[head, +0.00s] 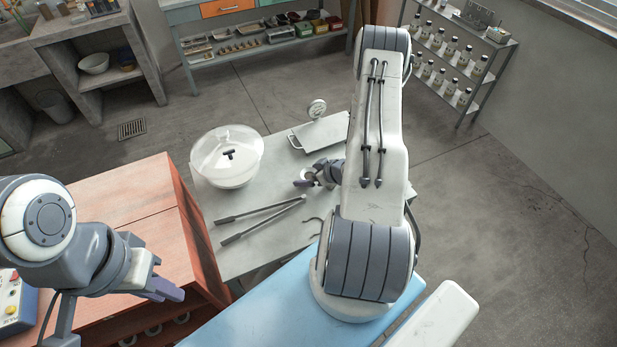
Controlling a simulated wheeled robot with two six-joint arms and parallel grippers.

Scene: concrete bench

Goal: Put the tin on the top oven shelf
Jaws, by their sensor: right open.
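A flat grey rectangular object with a wire handle at its left end (325,132), which may be the tin, lies at the back right of the grey table. My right gripper (306,180) is open in front of it, low over the table and apart from it. My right arm covers the table's right side and part of this gripper. My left gripper (168,290) is over the orange cabinet at lower left, away from the table; whether its fingers are apart is unclear. I cannot make out an oven or its top shelf.
The orange cabinet (125,200) adjoins the table's left side. A bottle rack (495,45) stands back right. Floor beyond is clear.

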